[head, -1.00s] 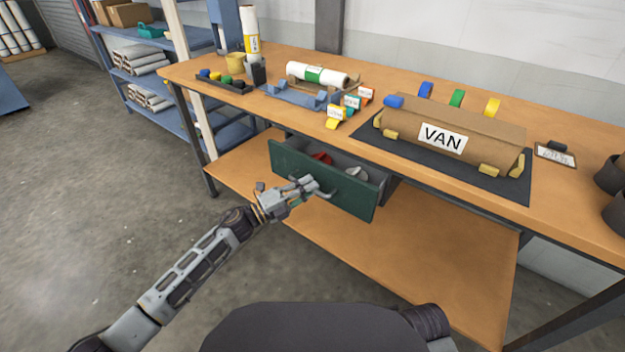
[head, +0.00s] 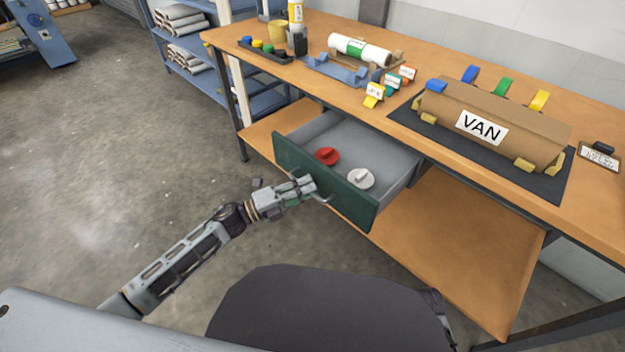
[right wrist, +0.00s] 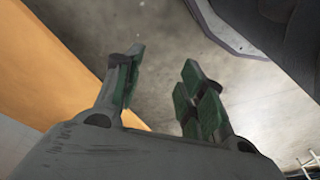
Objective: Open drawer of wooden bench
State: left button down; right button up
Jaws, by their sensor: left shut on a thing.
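The wooden bench (head: 455,210) runs across the head view. Its green-fronted drawer (head: 342,197) under the top stands well out, and its grey inside shows. A red disc-shaped thing (head: 327,156) and a whitish one (head: 360,179) lie in it. My left gripper (head: 316,190) is at the front of the drawer, shut on the drawer handle (head: 328,198), which its fingers partly hide. My right gripper (right wrist: 160,85) shows in the right wrist view with its green-padded fingers apart and nothing between them. In the head view I cannot make out the right gripper.
A lower wooden shelf (head: 460,250) lies beneath the drawer. Open concrete floor (head: 110,160) is at the left.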

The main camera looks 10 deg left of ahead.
pick_arm(q)
jog(key=shift+s+a, duration=0.5)
jog(key=shift+s, duration=0.15)
pick_arm(e)
jog(key=shift+s+a+f, duration=0.15)
jog(key=shift+s+f, duration=0.2)
jog(key=shift+s, duration=0.1)
pick_arm(q)
jog(key=c, duration=1.8)
grip_release()
jog(key=shift+o, duration=0.2)
pick_arm(e)
jog(key=shift+s, duration=0.1)
pick_arm(q)
jog(key=v, duration=1.2)
